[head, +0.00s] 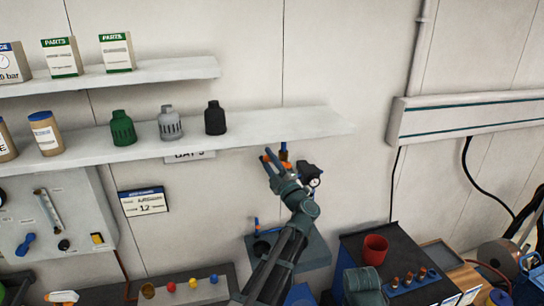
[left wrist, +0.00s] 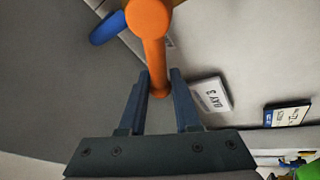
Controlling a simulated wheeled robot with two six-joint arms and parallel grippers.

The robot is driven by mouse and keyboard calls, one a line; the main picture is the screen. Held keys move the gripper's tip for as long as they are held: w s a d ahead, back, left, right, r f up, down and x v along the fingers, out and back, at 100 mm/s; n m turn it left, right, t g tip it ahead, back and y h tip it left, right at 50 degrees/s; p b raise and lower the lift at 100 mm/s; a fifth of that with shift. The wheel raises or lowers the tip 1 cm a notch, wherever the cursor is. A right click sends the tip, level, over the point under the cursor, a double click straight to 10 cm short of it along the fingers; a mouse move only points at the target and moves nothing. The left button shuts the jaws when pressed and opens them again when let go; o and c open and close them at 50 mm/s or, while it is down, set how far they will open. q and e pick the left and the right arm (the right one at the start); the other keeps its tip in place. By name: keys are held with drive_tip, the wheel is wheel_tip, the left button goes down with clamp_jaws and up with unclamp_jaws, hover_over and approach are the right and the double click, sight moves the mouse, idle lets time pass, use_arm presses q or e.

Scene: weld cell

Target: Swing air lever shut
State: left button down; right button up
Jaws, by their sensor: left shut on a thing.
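The air lever is an orange bar with a rounded end (left wrist: 153,50), and in the left wrist view it runs down between the two fingers of my left gripper (left wrist: 160,88). The fingers lie on either side of the bar, shut on it. In the head view my left gripper (head: 272,160) is raised against the wall just below the lower shelf, and only small bits of orange show around it. A blue pipe (head: 284,146) comes down beside it; a blue part (left wrist: 107,28) also shows in the left wrist view. My right gripper is not seen.
The lower shelf (head: 290,122) overhangs close above the gripper, holding green, grey and black parts. A bench with a red cup (head: 375,250) stands below right.

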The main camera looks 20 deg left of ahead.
use_arm(q)
drive_tip(key=n, duration=0.1)
drive_tip(key=f+n+g, duration=0.1)
drive_tip(key=n, duration=0.1)
drive_tip(key=shift+s+a+f+n+g, duration=0.2)
drive_tip(key=shift+a+f+n+g, duration=0.05)
drive_tip(key=shift+f+n+g, duration=0.1)
drive_tip(key=shift+s+a+f+n+g, duration=0.1)
drive_tip(key=shift+f+n+g, duration=0.45)
drive_tip(key=shift+n, duration=0.4)
drive_tip(key=shift+a+f+n+g, duration=0.1)
drive_tip(key=shift+f+n+g, duration=0.4)
drive_tip(key=shift+n, duration=0.4)
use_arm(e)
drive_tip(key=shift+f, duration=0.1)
use_arm(q)
drive_tip(key=shift+f, duration=0.1)
drive_tip(key=c, duration=0.8)
unclamp_jaws()
